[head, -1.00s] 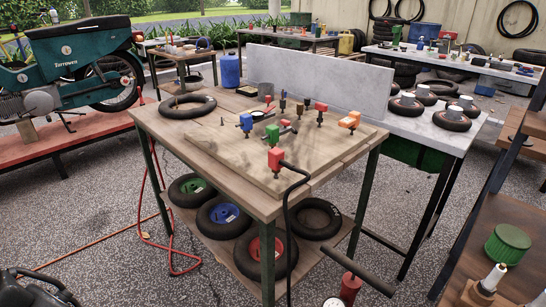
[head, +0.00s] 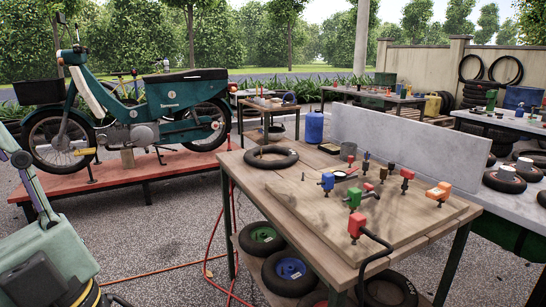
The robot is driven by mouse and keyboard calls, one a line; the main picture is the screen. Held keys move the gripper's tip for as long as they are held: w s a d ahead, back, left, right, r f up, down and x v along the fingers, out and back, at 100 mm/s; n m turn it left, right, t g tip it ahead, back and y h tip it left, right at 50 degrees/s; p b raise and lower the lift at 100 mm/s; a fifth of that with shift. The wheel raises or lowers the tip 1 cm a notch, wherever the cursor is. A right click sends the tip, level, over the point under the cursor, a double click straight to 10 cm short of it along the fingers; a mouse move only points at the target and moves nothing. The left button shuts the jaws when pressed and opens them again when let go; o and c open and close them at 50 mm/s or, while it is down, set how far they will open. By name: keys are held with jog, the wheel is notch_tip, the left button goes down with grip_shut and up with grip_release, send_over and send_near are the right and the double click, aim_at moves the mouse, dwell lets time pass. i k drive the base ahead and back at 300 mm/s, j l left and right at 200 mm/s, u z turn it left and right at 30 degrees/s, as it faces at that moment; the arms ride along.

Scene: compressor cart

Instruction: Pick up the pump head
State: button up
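Several coloured heads stand on a raised board (head: 312,222) on the wooden workbench (head: 243,186). A red head (head: 357,224) with a black hose (head: 378,259) stands at the board's near edge and is likely the pump head. A green head (head: 355,196), a blue head (head: 327,182), a smaller red head (head: 407,175) and an orange head (head: 439,192) stand behind it. My gripper is not in view.
A black tire (head: 271,157) lies on the bench's far left corner. A grey upright panel (head: 402,150) stands behind the board. More wheels sit on the lower shelf. A teal moped (head: 150,118) stands on a red platform (head: 112,181). Grey floor between platform and bench looks mostly open.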

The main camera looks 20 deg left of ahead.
aim_at(356, 226)
jog(key=i+l+z, duration=0.25)
jog(key=z, duration=0.15)
jog(key=i+l+z, duration=0.2)
jog(key=z, duration=0.15)
